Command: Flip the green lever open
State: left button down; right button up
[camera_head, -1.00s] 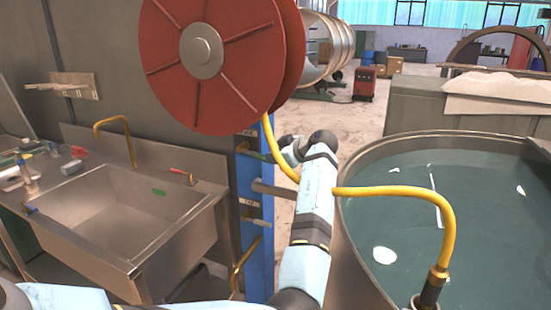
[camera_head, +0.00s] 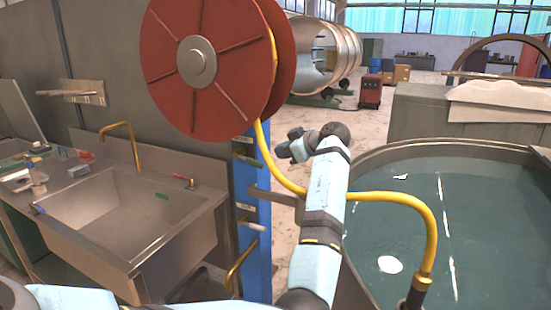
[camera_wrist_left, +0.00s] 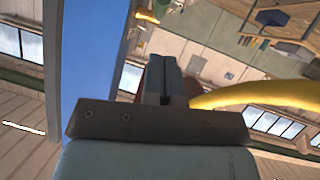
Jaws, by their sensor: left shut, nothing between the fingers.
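The green lever (camera_head: 246,157) is a small handle on the upper part of the blue post (camera_head: 248,185), below the red reel. The lever cannot be made out there. My right gripper is not in view.
A large red hose reel (camera_head: 205,70) hangs above. Its yellow hose (camera_head: 385,196) passes behind my arm and bends down over a round water tank (camera_head: 455,150) at right. A metal sink (camera_head: 125,215) stands at left. Other valve handles (camera_head: 250,226) sit lower on the post.

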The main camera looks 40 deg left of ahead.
pick_arm(q)
jog(key=b+v, duration=0.1)
jog(key=v, duration=0.4)
jog(key=shift+d, duration=0.35)
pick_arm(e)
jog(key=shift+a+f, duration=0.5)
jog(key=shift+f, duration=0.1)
pick_arm(q)
jog(key=shift+f, duration=0.1)
jog(key=shift+w+a+r+m+g+p, duration=0.1)
jog(key=shift+w+a+m+g+p, duration=0.1)
jog(key=shift+w+g, duration=0.6)
jog(key=shift+w+a+r+m+g+p, duration=0.1)
jog(key=shift+w+a+m+g+p, duration=0.1)
jog(key=shift+w+g, duration=0.6)
jog(key=shift+w+a+r+m+g+p, duration=0.15)
jog(key=shift+w+g, duration=0.25)
jog(key=shift+w, duration=0.7)
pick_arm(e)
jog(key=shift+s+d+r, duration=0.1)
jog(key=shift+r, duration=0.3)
pick_arm(q)
jog(key=shift+a+f, duration=0.1)
